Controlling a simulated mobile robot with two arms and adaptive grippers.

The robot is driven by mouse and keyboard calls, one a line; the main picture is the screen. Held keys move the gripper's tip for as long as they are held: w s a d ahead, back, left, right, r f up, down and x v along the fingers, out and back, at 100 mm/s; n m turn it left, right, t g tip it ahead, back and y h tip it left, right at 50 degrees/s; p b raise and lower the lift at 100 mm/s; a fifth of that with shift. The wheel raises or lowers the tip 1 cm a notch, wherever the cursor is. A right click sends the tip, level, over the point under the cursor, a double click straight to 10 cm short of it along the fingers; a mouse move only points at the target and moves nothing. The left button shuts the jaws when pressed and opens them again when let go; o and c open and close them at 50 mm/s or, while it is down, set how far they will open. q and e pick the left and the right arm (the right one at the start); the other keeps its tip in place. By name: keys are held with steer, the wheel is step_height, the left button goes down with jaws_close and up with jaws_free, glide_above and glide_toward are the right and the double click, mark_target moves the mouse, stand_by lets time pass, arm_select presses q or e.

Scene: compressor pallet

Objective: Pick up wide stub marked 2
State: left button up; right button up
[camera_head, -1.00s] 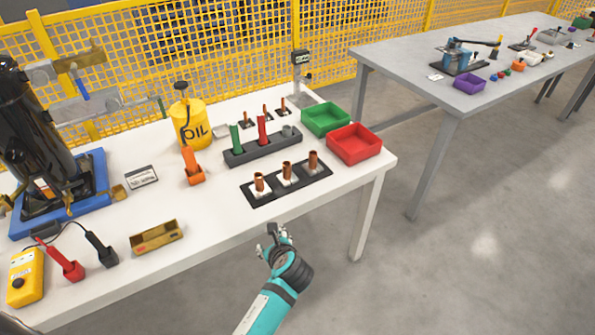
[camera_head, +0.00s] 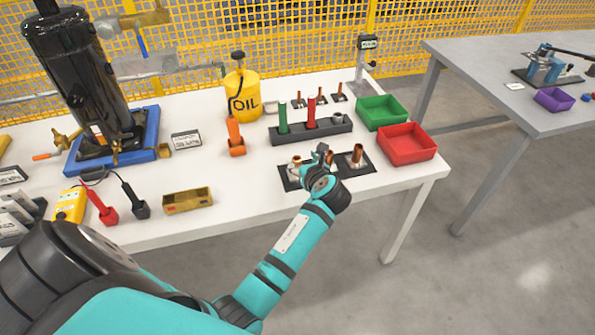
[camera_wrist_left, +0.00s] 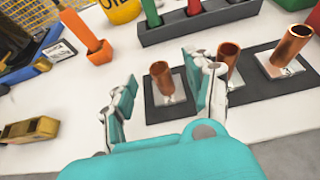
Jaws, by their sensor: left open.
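Three copper stubs stand upright on pale square plates on a dark strip (camera_head: 367,167) near the table's front edge. In the left wrist view the right stub (camera_wrist_left: 292,46) looks widest; its plate bears a dark mark resembling a 2, hard to read. The middle stub (camera_wrist_left: 228,62) is partly behind my right-hand finger. The left stub (camera_wrist_left: 163,80) appears between my fingers, beyond them. In the head view the right stub (camera_head: 357,154) is clear and the left stub (camera_head: 296,161) shows. My left gripper (camera_head: 322,155) is open and empty over the strip, covering much of the middle stub.
A dark rack (camera_head: 340,127) with green and red cylinders stands behind the strip. Green (camera_head: 382,111) and red (camera_head: 408,146) trays are to the right. An orange block (camera_head: 235,137), yellow oil can (camera_head: 243,95) and brass block (camera_head: 188,200) are to the left.

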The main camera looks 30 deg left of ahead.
mark_target(296, 158)
arm_select(q)
steer(key=shift+s+f+b+x, duration=0.1)
steer(key=shift+f+x, duration=0.05)
steer(key=shift+x, duration=0.85)
steer(key=shift+s+f+b+x, duration=0.1)
steer(key=shift+f+x, duration=0.05)
steer(key=shift+x, duration=0.9)
steer(key=shift+s+f+b+x, duration=0.1)
steer(key=shift+f+x, duration=0.05)
steer(key=shift+x, duration=0.85)
steer(key=shift+d, duration=0.1)
steer(key=shift+c, duration=0.4)
jaws_close()
